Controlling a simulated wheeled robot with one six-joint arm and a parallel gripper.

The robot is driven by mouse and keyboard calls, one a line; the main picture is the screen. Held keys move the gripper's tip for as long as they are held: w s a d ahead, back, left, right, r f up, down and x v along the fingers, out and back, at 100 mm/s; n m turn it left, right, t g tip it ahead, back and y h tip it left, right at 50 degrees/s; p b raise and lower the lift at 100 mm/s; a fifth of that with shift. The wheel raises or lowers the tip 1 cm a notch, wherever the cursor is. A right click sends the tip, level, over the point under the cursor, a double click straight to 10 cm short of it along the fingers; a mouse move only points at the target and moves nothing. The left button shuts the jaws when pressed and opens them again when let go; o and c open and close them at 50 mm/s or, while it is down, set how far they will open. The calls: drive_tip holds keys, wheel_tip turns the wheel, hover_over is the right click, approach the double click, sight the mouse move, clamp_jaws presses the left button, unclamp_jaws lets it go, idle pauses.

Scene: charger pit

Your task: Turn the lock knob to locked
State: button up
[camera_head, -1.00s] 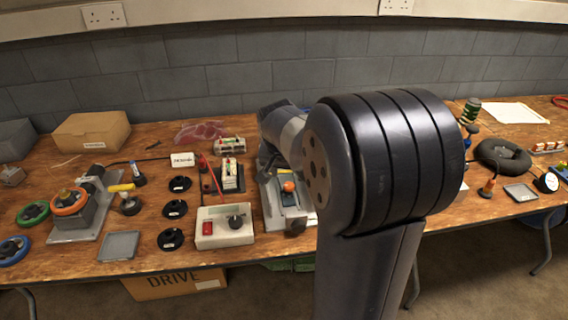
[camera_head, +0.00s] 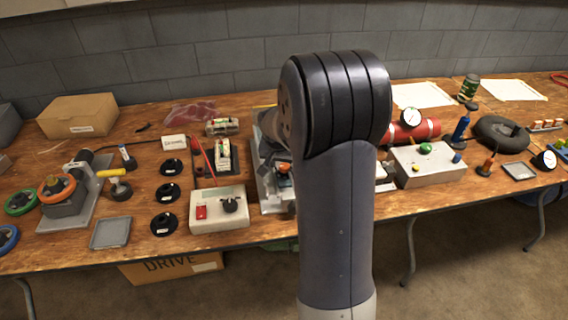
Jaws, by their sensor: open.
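I cannot tell for certain which part is the lock knob. A white control box (camera_head: 219,216) near the front edge carries a black knob (camera_head: 230,204) and a red switch (camera_head: 201,212). Right of it, a grey metal fixture (camera_head: 268,188) with an orange part (camera_head: 283,169) is partly hidden behind my arm. The knob's marks are too small to read. My arm stands upright in the middle of the view and reaches over the bench beyond. My gripper is hidden behind it.
Black discs (camera_head: 164,223) and a grey tray (camera_head: 110,233) lie left of the control box. A fixture with an orange handwheel (camera_head: 57,188) stands farther left.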

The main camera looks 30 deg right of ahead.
drive_tip(key=shift+f, duration=0.1)
drive_tip(key=shift+c, duration=0.3)
drive_tip(key=c, duration=0.9)
drive_tip(key=shift+m+b, duration=0.3)
drive_tip(key=shift+b, duration=0.05)
drive_tip(key=m+b, duration=0.1)
drive_tip(key=m+h+b, duration=0.1)
drive_tip(key=shift+w+a+f+m+g, duration=0.1)
drive_tip(key=shift+w+f+m+g, duration=0.05)
drive_tip(key=shift+m+g, duration=0.25)
drive_tip(key=m+g+b, duration=0.1)
drive_tip(key=m, duration=0.1)
drive_tip(key=m+g, duration=0.1)
drive_tip(key=m, duration=0.2)
drive_tip(key=shift+w+h+b, duration=0.2)
drive_tip(key=shift+h+b, duration=0.1)
drive_tip(key=shift+b, duration=0.1)
drive_tip(key=m+g, duration=0.1)
drive_tip(key=m, duration=0.4)
drive_tip(key=shift+w+r+g+p, duration=0.15)
drive_tip(key=shift+r+g+p, duration=0.05)
drive_tip(key=shift+g+p, duration=0.2)
drive_tip(key=m, duration=0.2)
drive_tip(key=m+g+y+p, duration=0.1)
drive_tip(key=m, duration=0.1)
drive_tip(key=shift+w+m+g, duration=0.1)
drive_tip(key=shift+m+g, duration=0.2)
